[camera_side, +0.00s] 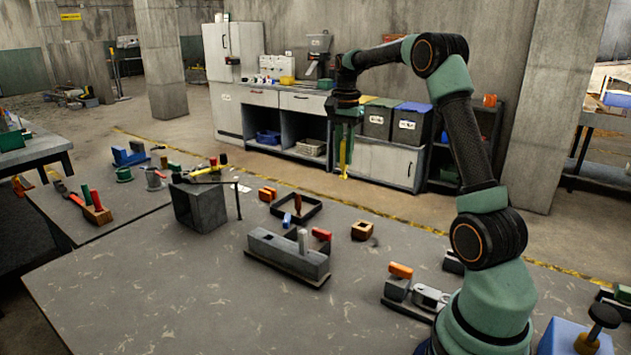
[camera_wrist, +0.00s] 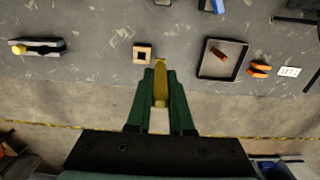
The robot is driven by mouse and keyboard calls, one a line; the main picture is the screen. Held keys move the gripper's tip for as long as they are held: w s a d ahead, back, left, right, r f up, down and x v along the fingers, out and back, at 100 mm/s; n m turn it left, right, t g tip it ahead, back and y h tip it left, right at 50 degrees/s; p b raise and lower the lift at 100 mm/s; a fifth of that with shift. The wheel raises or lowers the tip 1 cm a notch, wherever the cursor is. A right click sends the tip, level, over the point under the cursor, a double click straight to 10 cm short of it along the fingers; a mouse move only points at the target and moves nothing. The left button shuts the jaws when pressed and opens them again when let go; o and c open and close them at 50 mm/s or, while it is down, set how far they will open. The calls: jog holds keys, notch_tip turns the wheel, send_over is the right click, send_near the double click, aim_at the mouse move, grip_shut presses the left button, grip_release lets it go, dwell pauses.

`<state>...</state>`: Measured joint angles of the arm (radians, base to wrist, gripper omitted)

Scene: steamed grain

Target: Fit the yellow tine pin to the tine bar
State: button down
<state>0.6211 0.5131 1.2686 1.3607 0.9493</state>
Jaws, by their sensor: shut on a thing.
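The yellow tine pin (camera_side: 343,158) hangs upright from my gripper (camera_side: 344,132), high above the far side of the table. In the wrist view the yellow pin (camera_wrist: 160,88) sits between the two green fingers of my gripper (camera_wrist: 159,92), which are shut on it. A long grey block (camera_side: 285,256) on a dark base, seemingly the tine bar, lies mid-table in the side view. A pale upright peg (camera_side: 303,240) and a red-tipped piece (camera_side: 321,234) stand at it. The pin is well apart from this block.
A small wooden block with a square hole (camera_side: 362,231) and a black tray (camera_side: 314,217) holding a brown piece lie behind the bar. A grey hollow box (camera_side: 203,207) stands left. Grey fixtures (camera_side: 397,290) lie right. The front left of the table is clear.

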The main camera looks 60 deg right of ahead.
jog(key=w+a+f, duration=0.3)
jog(key=w+a, duration=0.2)
jog(key=a, duration=0.4)
jog(key=w+a+f, duration=0.3)
jog(key=w+a, duration=0.3)
jog(key=a, duration=0.3)
jog(key=shift+s+f, duration=0.1)
jog(key=shift+f, duration=2.45)
jog(key=shift+f, duration=2.05)
jog(key=c, duration=0.7)
grip_release()
notch_tip(320, 180, up, 12)
jog(key=shift+r, duration=0.1)
